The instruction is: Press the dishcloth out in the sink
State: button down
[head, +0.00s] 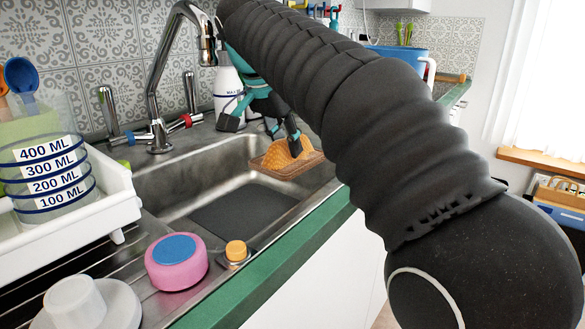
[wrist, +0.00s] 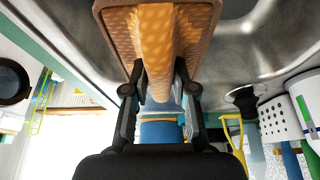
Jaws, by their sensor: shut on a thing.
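The dishcloth (head: 283,158) is a tan-brown, waffle-textured rectangle with an orange raised fold along its middle. My gripper (head: 284,138) is shut on that fold from above, at the right end of the sink (head: 190,185). The cloth is spread flat below my fingers and appears to hang over the basin near rim height; I cannot tell if it touches the sink wall. In the wrist view the fold (wrist: 155,40) sits between both fingertips (wrist: 160,78). My arm hides part of the area behind the cloth.
At left stand a white rack (head: 95,222) and measuring cup (head: 45,175).

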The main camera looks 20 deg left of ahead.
aim_at(288, 170)
jog(key=shift+d+f, duration=0.1)
jog(key=shift+f, duration=3.8)
jog(key=shift+f+b, duration=1.5)
jog(key=shift+f, duration=0.6)
jog(key=shift+f+b, duration=0.4)
jog(key=shift+f, duration=0.2)
jog(key=shift+r, duration=0.1)
jog(key=shift+r+p, duration=2)
jog(key=shift+r, duration=1.5)
jog(key=shift+r, duration=5)
